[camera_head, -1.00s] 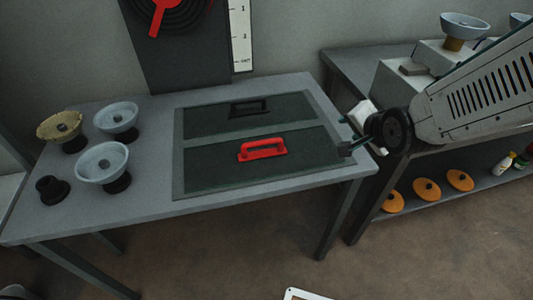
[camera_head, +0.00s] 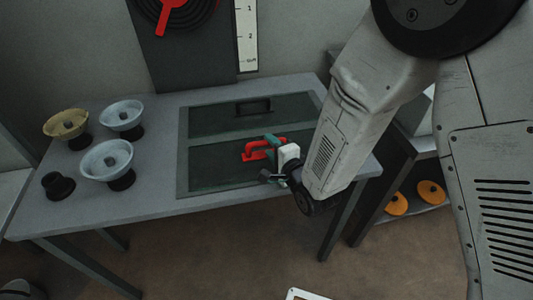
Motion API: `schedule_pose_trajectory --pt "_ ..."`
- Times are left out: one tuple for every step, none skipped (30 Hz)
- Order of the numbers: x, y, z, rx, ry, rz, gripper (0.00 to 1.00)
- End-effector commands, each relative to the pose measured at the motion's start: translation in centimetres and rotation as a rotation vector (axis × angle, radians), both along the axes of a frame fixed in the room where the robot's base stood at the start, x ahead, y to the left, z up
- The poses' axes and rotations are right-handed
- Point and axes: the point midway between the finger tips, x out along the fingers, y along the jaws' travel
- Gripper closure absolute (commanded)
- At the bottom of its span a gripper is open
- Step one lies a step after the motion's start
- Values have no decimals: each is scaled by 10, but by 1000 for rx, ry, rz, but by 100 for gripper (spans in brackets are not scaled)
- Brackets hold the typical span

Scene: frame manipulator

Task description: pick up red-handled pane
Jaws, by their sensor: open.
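The red-handled pane (camera_head: 215,169) is a dark panel in the front half of a grey frame (camera_head: 183,175) on the table. Its red handle (camera_head: 250,152) shows at the pane's middle, with its right part hidden behind my gripper. My gripper (camera_head: 268,160) is open, at the right end of the red handle in the picture. Whether the fingers are around the handle or only above it I cannot tell. My arm covers the right side of the frame. A second dark pane with a black handle (camera_head: 252,107) lies in the back half.
Two pale bowls (camera_head: 106,160) on dark stands, a yellowish bowl (camera_head: 66,125) and a small black stand (camera_head: 55,186) are on the table's left. A dark board with a red pointer stands behind. A side shelf with orange discs (camera_head: 430,192) is at right.

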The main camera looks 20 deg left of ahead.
Motion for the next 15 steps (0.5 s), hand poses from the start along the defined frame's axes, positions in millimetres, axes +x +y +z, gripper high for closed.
schedule_pose_trajectory --pt "4 7 -3 -1 1 1 59" --pt "7 11 -4 0 -1 1 59" --pt "11 15 -5 1 -1 0 59" --pt "14 18 -6 1 -1 0 59" --pt "16 20 -7 0 0 0 59" --pt "18 23 -8 -1 1 -1 59" --pt "20 24 -8 0 0 -1 59" --pt "21 25 -8 0 0 -1 59" --pt "22 26 -8 0 0 -1 59" --pt "22 26 -8 0 0 -1 59" --pt "22 26 -8 -1 -1 -1 59" --pt "22 26 -8 -1 -1 -1 59" --pt "22 26 -8 -2 0 -1 59" --pt "22 26 -8 -2 0 -1 59" --pt "22 26 -8 -2 0 -1 59"
